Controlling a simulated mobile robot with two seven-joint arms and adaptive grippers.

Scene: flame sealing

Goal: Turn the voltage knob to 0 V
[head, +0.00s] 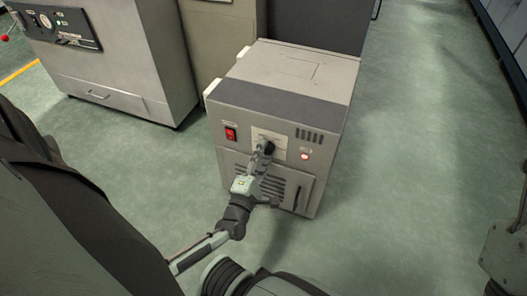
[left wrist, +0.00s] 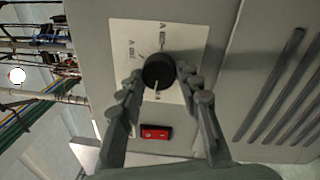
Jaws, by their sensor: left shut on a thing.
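The black voltage knob (head: 268,147) sits on a pale label plate (head: 258,134) on the front of a grey cabinet. In the left wrist view the round knob (left wrist: 158,71) shows with printed voltage marks around it; a light mark shows at its lower edge, but I cannot read its setting for sure. My left gripper (head: 264,150) is at the knob, with its fingers (left wrist: 160,76) on either side of it, shut on it. In the head view the fingers partly hide the knob and plate. My right gripper does not show.
A red switch (head: 231,134) is left of the knob, and a lit red lamp (head: 305,156) is right of it. Vents and a door handle (head: 297,197) lie below. A larger grey machine (head: 125,60) stands at left. The green floor (head: 400,150) at right is clear.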

